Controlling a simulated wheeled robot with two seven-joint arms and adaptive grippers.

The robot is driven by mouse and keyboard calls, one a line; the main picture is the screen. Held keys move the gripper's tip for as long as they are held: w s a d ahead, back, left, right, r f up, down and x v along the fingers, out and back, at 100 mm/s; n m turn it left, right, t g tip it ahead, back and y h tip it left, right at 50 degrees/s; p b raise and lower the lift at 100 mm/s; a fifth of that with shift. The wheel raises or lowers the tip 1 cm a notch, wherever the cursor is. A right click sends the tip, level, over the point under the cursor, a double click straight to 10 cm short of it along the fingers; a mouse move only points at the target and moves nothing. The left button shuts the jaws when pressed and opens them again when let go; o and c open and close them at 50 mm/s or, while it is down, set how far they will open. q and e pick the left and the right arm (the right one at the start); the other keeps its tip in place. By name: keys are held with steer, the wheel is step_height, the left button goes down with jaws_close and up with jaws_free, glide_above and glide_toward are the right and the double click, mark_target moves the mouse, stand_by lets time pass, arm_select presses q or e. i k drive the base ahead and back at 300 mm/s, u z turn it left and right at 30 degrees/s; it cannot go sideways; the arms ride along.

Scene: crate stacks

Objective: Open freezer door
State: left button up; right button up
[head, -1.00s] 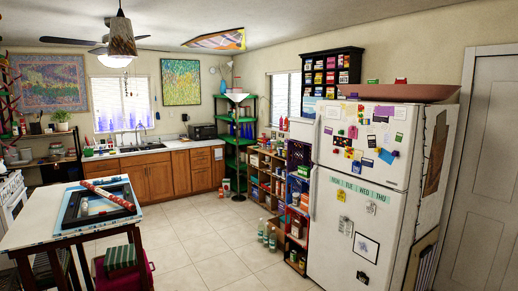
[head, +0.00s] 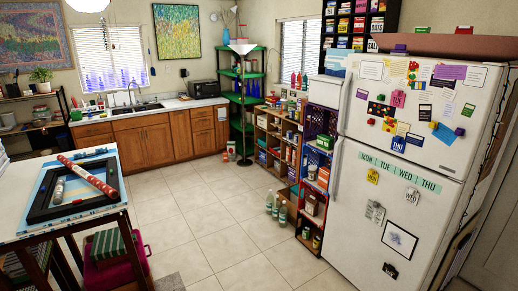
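A white two-door fridge-freezer (head: 395,150) stands at the right of the head view. Its upper door, the freezer door (head: 420,100), is shut and carries papers and magnets. The lower door (head: 350,215) is shut too, with a green weekday strip across its top. A white vertical handle runs along the left edge of each door: the upper handle (head: 345,102) and the lower handle (head: 335,168). Neither of my grippers shows in the head view.
Shelves (head: 290,150) with goods and bottles (head: 276,207) on the floor stand left of the fridge. The tiled floor (head: 215,225) between is clear.

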mark_target(453, 95)
steer(key=i, duration=4.05)
steer(key=z, duration=1.05)
